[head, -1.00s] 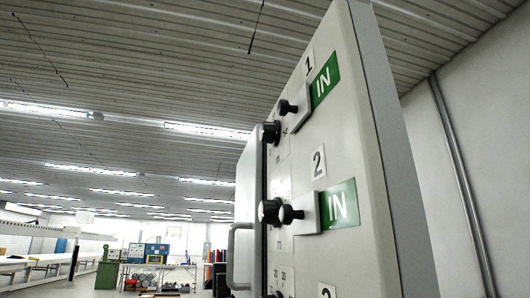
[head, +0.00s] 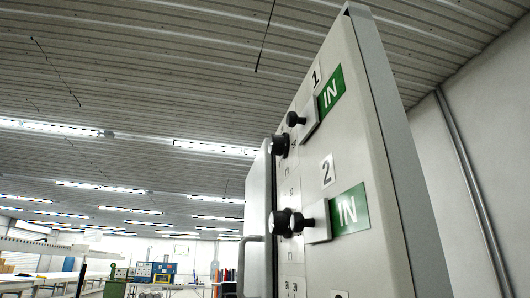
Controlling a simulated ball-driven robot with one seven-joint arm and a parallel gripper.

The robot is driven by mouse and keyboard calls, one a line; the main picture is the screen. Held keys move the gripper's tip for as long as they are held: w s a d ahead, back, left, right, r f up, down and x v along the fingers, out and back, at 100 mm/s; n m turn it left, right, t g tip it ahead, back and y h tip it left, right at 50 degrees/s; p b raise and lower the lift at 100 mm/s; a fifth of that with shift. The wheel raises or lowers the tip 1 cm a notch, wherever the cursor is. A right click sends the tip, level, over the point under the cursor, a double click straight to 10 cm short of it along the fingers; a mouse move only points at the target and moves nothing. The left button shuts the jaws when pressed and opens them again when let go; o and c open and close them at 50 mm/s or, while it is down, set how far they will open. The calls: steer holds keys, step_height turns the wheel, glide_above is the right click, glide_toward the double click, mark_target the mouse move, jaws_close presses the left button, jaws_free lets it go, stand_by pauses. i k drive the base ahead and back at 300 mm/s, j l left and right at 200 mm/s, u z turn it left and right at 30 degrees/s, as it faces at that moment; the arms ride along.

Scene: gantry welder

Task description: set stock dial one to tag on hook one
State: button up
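A tall grey cabinet panel (head: 345,165) stands right of centre, seen at a steep angle. Its top row has a "1" plate (head: 315,77), a green IN sign (head: 330,92), a small black knob (head: 295,118) on a pale plate, and a black dial (head: 280,145) at the panel's left edge. The second row has a "2" plate (head: 328,171), another IN sign (head: 349,209) and two black knobs (head: 288,222). The dial's pointer and scale are too oblique to read. I see no tag or hook that I can make out. My gripper is not in view.
A grey door with a handle (head: 252,241) stands at the panel's left side. A wall with a pipe (head: 462,165) is at the right. Far left are a long white bench (head: 50,248), green and blue equipment (head: 160,270) and tables.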

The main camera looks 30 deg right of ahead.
mark_target(278, 145)
steer(key=j+u, duration=0.15)
steer(key=u, duration=0.35)
steer(key=i+j+u, duration=0.1)
steer(key=u, duration=0.35)
steer(key=i+u, duration=0.1)
steer(key=u, duration=0.4)
steer(key=i+j, duration=0.1)
steer(key=i+z, duration=0.15)
steer(key=z, duration=0.2)
steer(key=i+z, duration=0.15)
steer(key=z, duration=0.15)
steer(key=i, duration=0.3)
steer(key=l+z, duration=0.05)
